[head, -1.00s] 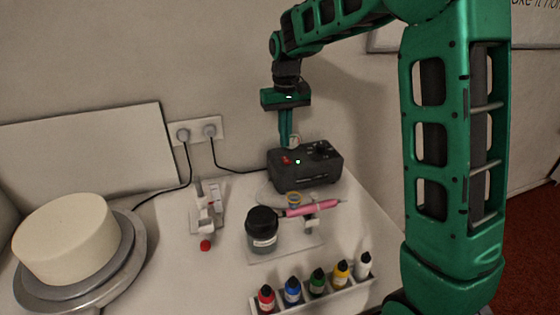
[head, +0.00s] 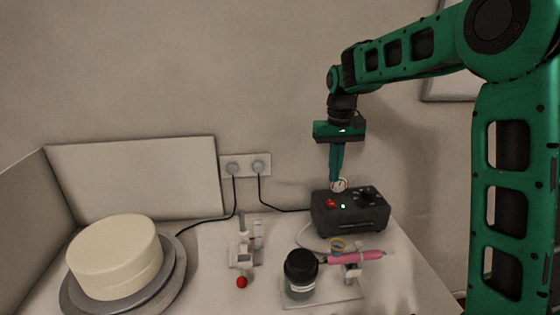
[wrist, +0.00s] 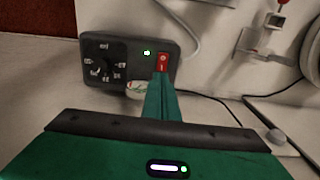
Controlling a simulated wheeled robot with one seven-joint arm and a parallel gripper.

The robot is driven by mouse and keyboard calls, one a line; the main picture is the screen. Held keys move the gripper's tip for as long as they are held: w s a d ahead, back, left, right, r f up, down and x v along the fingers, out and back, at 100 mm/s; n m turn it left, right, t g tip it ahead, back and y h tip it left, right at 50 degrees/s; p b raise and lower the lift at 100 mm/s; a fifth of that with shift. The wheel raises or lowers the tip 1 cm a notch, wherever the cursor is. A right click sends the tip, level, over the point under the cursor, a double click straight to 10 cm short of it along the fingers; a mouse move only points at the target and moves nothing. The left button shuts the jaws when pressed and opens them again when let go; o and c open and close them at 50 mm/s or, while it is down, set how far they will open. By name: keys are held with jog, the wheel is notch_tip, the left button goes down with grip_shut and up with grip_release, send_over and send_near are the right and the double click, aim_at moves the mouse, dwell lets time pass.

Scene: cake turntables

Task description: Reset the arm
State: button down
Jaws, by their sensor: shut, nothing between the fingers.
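My green gripper (head: 336,178) hangs pointing down above the left part of a black control box (head: 350,214). Its fingers are together and hold nothing. In the wrist view the closed fingers (wrist: 162,82) overlap the box (wrist: 122,62) close to its red switch (wrist: 163,62). A green light glows beside the switch. A small round gauge (head: 339,185) sits right by the fingertips. I cannot tell whether the fingertips touch the box.
A cream cake (head: 115,255) stands on a grey turntable (head: 182,262) at left. A black-lidded jar (head: 300,274), a pink airbrush pen (head: 355,257) on a stand and a white holder with a red ball (head: 241,282) stand in front of the box. Cables run to the wall socket (head: 246,166).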

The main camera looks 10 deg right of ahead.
jog(key=s+d+r+m, duration=0.1)
jog(key=s+d+m, duration=0.1)
jog(key=s+d, duration=0.55)
jog(key=s+d+m, duration=0.1)
jog(key=s+d, duration=0.4)
jog(key=s, duration=0.5)
jog(key=s+d+f+m, duration=0.1)
jog(key=s+f, duration=0.1)
jog(key=s, duration=0.8)
jog(key=s+d+f+m, duration=0.2)
jog(key=s+f, duration=0.1)
jog(key=s, duration=0.7)
jog(key=shift+s+f, duration=0.3)
jog(key=shift+w+f, duration=0.25)
jog(key=shift+w, duration=0.4)
